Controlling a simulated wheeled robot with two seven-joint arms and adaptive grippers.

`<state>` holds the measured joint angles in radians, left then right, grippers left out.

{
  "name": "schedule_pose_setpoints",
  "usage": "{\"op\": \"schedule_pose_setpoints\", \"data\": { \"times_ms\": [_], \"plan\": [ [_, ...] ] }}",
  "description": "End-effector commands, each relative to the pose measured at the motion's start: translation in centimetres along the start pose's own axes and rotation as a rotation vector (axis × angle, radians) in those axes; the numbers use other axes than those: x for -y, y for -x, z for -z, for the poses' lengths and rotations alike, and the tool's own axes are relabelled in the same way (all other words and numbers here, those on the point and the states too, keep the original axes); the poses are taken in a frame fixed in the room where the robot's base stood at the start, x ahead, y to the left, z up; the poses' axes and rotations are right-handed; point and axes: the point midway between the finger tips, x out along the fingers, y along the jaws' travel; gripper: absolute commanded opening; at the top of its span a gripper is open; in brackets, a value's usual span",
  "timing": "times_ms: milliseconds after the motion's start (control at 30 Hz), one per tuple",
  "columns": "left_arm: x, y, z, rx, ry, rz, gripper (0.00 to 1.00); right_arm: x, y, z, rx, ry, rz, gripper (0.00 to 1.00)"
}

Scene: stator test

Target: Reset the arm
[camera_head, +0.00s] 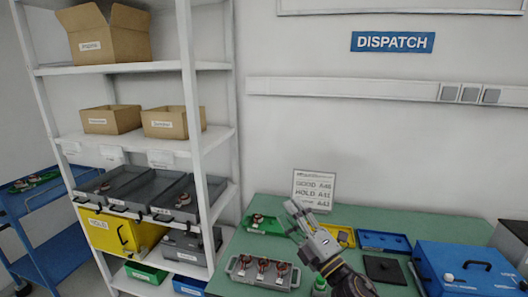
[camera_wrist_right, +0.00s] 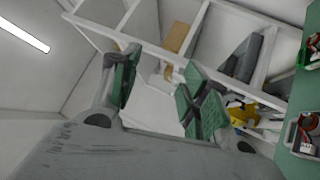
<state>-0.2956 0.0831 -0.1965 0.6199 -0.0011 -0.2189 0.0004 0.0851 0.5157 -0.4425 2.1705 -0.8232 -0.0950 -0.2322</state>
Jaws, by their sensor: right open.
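My right gripper (camera_head: 298,212) is raised over the green-topped table (camera_head: 228,268) in the head view, pointing up and to the left. In the right wrist view its two green-padded fingers (camera_wrist_right: 158,88) stand apart with nothing between them. My left gripper is not in the head view. A grey tray (camera_head: 239,276) with several copper-wound stators (camera_head: 262,267) lies on the table, left of my right arm. A green tray (camera_head: 262,226) with a stator in it lies behind it. The gripper touches none of these.
A white shelf rack (camera_head: 190,90) with cardboard boxes, grey bins and a yellow bin (camera_head: 112,232) stands at left. A blue cart (camera_head: 50,240) is beyond it. A blue case (camera_head: 465,270), blue tray (camera_head: 383,241) and white sign (camera_head: 313,190) occupy the table.

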Motion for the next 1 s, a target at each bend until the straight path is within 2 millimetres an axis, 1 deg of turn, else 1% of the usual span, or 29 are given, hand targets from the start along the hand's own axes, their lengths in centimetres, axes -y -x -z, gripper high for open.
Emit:
{"op": "schedule_pose_setpoints", "data": {
  "times_ms": [100,267,367,500,600,767,867,1000],
  "plan": [
    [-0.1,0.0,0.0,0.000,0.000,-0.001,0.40,0.9,1.1,-2.0,0.125,-0.116,0.028,0.45],
    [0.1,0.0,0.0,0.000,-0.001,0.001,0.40,2.6,3.1,-4.6,0.291,-0.264,0.076,0.45],
    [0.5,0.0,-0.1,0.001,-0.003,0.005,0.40,4.0,4.7,-6.0,0.394,-0.356,0.112,0.45],
    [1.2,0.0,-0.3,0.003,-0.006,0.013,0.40,6.2,7.4,-7.6,0.538,-0.480,0.169,0.45],
    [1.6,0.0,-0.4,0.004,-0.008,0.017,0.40,7.8,9.6,-8.4,0.639,-0.567,0.213,0.45],
    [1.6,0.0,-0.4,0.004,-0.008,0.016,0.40,10.7,13.4,-9.1,0.799,-0.703,0.294,0.45],
    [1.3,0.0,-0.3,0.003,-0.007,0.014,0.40,12.5,16.1,-9.0,0.898,-0.784,0.351,0.45],
    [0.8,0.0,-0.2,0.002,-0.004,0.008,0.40,14.7,19.9,-8.5,1.035,-0.894,0.434,0.45]
  ]
}}
